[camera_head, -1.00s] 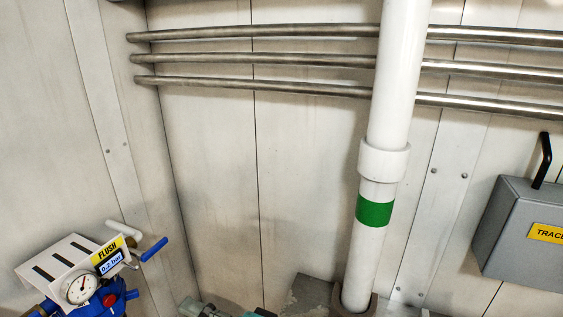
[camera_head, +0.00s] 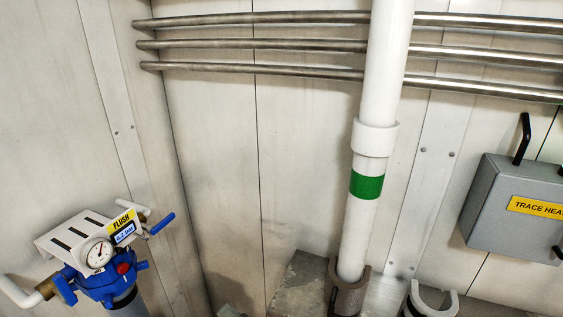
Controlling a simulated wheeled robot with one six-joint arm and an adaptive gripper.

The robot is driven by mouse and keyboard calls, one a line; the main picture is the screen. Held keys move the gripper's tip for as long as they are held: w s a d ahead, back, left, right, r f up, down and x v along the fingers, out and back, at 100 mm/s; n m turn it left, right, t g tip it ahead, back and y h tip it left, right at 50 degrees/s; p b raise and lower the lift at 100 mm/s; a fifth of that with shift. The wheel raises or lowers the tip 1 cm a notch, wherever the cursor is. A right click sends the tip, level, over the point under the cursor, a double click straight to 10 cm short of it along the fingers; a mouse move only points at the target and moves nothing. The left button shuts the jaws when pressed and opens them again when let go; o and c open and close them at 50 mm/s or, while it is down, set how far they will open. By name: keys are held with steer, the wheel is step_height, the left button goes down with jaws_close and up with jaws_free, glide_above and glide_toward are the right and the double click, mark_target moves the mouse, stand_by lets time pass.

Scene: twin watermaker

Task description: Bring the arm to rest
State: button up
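My gripper is not visible in the head view, and I cannot see whether it is open or shut. No part that I can surely call my arm shows. The view holds a wall corner, pipes and fittings.
A white vertical pipe (camera_head: 378,90) with a green band (camera_head: 366,186) stands in a brown bracket (camera_head: 348,298). Three metal pipes (camera_head: 255,44) run along the wall. A blue flush unit with a gauge (camera_head: 99,254) stands lower left. A grey trace-heating box (camera_head: 500,222) hangs at right.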

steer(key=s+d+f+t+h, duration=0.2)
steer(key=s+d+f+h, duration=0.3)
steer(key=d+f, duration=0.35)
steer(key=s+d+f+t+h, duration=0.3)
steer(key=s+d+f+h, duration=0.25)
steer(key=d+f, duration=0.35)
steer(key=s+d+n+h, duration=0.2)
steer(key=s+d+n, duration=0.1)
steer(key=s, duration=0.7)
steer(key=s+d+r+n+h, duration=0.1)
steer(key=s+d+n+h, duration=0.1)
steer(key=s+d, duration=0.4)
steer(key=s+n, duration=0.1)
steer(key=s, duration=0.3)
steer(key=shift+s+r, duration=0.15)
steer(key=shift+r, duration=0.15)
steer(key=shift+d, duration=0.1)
